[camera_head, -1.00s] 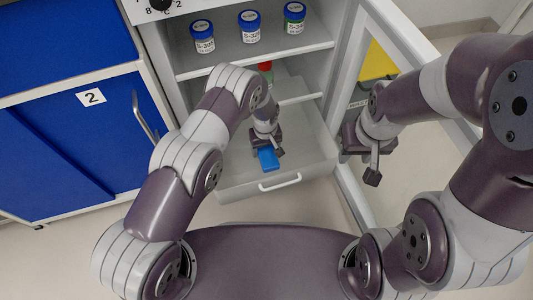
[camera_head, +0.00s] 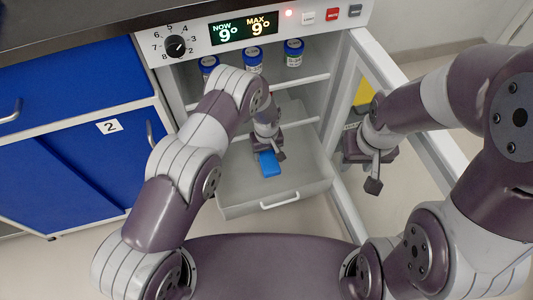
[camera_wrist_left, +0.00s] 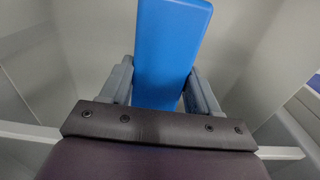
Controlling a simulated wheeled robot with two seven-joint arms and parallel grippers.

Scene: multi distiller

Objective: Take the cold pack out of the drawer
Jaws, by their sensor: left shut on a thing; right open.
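The cold pack (camera_head: 269,164) is a blue block in the pulled-out white drawer (camera_head: 232,198) below the fridge shelves. My left gripper (camera_head: 267,151) reaches down into the drawer and is shut on the cold pack. In the left wrist view the cold pack (camera_wrist_left: 170,50) stands between the two fingers of my left gripper (camera_wrist_left: 160,90), with pale drawer walls around it. I cannot tell whether the pack touches the drawer floor. My right gripper (camera_head: 373,168) is open and empty, near the open fridge door at the right.
The fridge door (camera_head: 405,105) stands open at the right. Blue-capped jars (camera_head: 252,60) stand on the upper shelf. A control panel (camera_head: 245,30) reads 9° above. A blue cabinet (camera_head: 85,150) is at the left. The drawer's front handle (camera_head: 280,201) faces me.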

